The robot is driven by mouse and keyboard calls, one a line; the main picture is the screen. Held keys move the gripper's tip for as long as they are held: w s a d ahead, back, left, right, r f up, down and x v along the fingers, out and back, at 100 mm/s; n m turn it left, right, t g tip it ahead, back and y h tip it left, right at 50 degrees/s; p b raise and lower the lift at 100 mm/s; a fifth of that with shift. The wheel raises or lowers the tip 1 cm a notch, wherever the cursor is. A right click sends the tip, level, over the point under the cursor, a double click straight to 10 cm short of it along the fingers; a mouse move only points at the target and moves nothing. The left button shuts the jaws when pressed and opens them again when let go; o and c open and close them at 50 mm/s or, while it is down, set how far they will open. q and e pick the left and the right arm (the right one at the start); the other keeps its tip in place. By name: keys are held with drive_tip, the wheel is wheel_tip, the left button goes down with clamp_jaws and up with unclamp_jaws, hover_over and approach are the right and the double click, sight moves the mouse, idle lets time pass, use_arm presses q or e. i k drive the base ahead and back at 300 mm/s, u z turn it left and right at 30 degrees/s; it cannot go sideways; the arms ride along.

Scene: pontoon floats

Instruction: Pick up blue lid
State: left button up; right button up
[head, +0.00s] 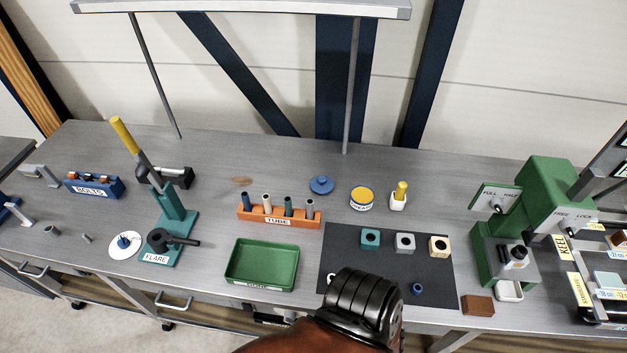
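The blue lid (321,185) is a small round disc with a raised knob in its middle. It lies flat on the grey metal bench, behind the right end of the orange tube rack (282,219) and left of the yellow-topped grease tin (361,197). Nothing covers it in the head view. Neither of my grippers can be made out. A black ribbed arm part with a brown section rises from the bottom edge and hides the front left of the dark mat, well in front of the lid.
A green tray (262,264) stands in front of the rack. The dark mat (345,245) holds three small blocks. A white holder (398,200) with a yellow item stands right of the tin. A teal lever tool (176,215) is left; a green machine (545,190) is right.

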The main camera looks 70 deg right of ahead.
sight(320, 184)
drive_tip(key=z, duration=0.4)
drive_tip(key=i, duration=0.7)
drive_tip(key=z, duration=0.65)
